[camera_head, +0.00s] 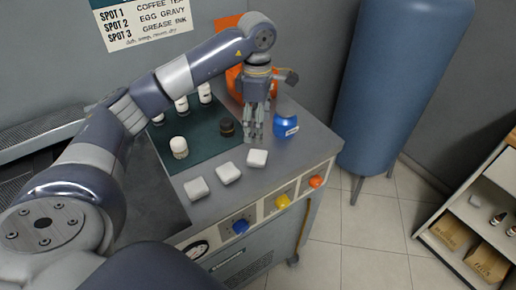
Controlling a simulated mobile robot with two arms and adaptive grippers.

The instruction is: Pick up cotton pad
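Three white, square, rounded cotton pads lie in a slanting row along the front of the worktop. They are a left pad (196,188), a middle pad (227,173) and a right pad (257,158). My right gripper is not in view.
Several white-capped bottles (179,148) stand on a dark green mat (203,141). An orange object (236,84) is partly hidden behind my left arm. Knobs line the worktop's front (283,201). A large blue tank (395,80) stands right, with shelves (490,215) beyond.

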